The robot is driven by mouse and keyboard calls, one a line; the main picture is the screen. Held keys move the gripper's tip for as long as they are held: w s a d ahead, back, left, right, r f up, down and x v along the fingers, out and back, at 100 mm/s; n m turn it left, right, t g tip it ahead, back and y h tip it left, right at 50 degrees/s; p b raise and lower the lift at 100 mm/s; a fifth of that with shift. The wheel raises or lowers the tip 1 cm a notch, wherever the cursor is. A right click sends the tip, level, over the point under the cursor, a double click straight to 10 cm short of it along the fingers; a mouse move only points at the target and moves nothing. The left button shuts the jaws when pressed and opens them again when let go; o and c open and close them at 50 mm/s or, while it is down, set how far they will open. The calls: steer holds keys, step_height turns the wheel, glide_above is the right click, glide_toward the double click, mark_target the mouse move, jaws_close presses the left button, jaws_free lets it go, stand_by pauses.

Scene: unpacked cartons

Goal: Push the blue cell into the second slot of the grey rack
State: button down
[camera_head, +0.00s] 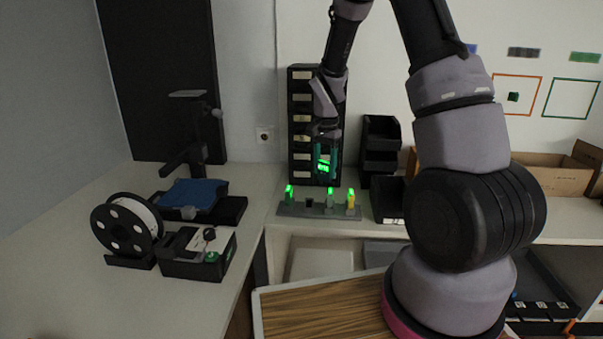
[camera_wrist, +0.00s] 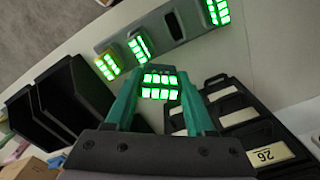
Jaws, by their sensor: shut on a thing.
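The grey rack (camera_head: 318,212) stands on the back counter and also shows at the top of the wrist view (camera_wrist: 157,34). Its second slot from the left in the head view is empty, a dark opening (camera_head: 309,202), also seen in the wrist view (camera_wrist: 175,28). The other slots hold cells with lit green tops; the rightmost is yellow (camera_head: 351,201). My gripper (camera_head: 325,172) is shut on a cell (camera_wrist: 158,86) with lit green marks, held above and apart from the rack. I take it as the blue cell, but its body colour is hard to tell.
A black drawer tower (camera_head: 301,130) stands close behind my gripper. Black bins (camera_head: 380,150) stand to its right. A filament spool (camera_head: 127,225) and a black tray (camera_head: 198,262) are on the left counter. Bare counter (camera_head: 250,190) lies left of the rack.

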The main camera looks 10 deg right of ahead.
steer(key=shift+s+a+f+m, duration=0.25)
steer(key=shift+a+f+m, duration=0.7)
steer(key=shift+m, duration=1)
steer(key=shift+s+a+f+m, duration=0.3)
steer(key=shift+a+f+m, duration=0.55)
steer(key=shift+m, duration=1.05)
steer(key=shift+s+a+f+m, duration=0.25)
steer(key=shift+a+f+m, duration=0.7)
steer(key=shift+m, duration=1)
steer(key=shift+d+f, duration=0.2)
steer(key=shift+f, duration=0.95)
steer(key=shift+c, duration=0.9)
jaws_free()
